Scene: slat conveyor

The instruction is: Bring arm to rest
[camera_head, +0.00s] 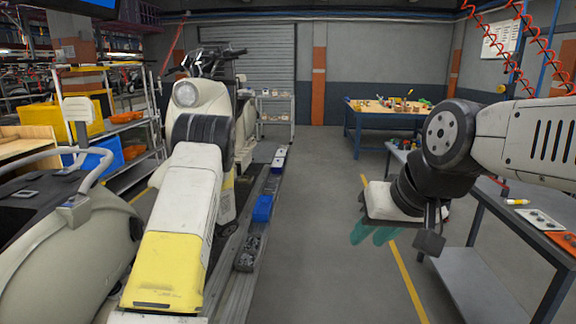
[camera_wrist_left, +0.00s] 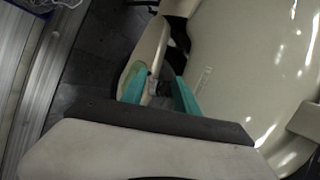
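My right arm comes in from the right in the head view. Its gripper (camera_head: 374,234) hangs over the grey floor, left of the dark work table. Its two teal fingers point down and left and look close together; the gap is not clear, and no object shows at them. My left arm stands up in front of the scooters in the head view, and its gripper is hidden there. In the left wrist view my left gripper (camera_wrist_left: 160,96) shows two teal fingers spread apart with nothing held between them. A cream scooter body (camera_wrist_left: 240,60) lies close beyond and beside the fingers.
A cream scooter (camera_head: 186,94) stands on the slat conveyor behind my left arm; another body (camera_head: 80,245) is at the left. Blue bin (camera_head: 263,208) sits along the conveyor edge. A dark table (camera_head: 520,222) stands right. The middle floor (camera_head: 325,200) is clear.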

